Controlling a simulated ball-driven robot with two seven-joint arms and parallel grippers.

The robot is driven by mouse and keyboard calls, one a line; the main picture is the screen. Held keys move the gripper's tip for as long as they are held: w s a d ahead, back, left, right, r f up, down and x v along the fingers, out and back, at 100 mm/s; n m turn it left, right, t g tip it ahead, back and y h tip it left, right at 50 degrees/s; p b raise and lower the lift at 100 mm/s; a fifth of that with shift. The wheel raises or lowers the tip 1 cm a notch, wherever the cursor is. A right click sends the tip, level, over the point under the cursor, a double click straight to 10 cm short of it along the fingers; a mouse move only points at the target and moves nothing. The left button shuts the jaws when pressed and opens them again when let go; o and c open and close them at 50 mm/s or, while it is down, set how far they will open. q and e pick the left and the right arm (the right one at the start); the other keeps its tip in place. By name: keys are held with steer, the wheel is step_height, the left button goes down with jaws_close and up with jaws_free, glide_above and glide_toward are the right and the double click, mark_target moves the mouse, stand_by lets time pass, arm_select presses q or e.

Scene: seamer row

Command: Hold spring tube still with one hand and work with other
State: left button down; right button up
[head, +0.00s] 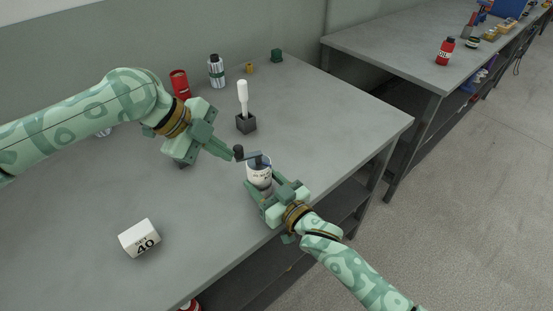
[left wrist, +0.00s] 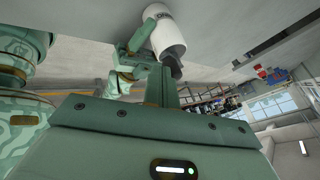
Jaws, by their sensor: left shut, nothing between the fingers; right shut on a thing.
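The spring tube (head: 259,173), a white cylinder with dark lettering, stands near the bench's front edge. A grey-blue crank arm with a dark knob (head: 239,151) sits on its top. My right gripper (head: 263,190) is shut around the tube's lower part from the front right. My left gripper (head: 230,153) is shut and empty, its fingertips beside the knob; I cannot tell whether they touch it. In the left wrist view the tube (left wrist: 168,36) shows beyond my left fingers (left wrist: 164,84), with my right gripper (left wrist: 132,58) beside it.
A white block marked "SET 40" (head: 142,240) lies at the front left. A white-handled tool (head: 243,97) stands in a dark block (head: 246,124). A red can (head: 180,84) and a silver can (head: 216,71) stand behind. The bench (head: 330,110) is clear at right.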

arm_select(q)
steer(key=shift+w+a+m+g, duration=0.1)
steer(key=shift+w+m+g, duration=0.3)
steer(key=shift+w, duration=0.5)
steer(key=shift+w+a+m+g, duration=0.1)
steer(key=shift+w+m+g, duration=0.1)
steer(key=shift+w+m, duration=0.5)
steer(key=shift+w, duration=0.3)
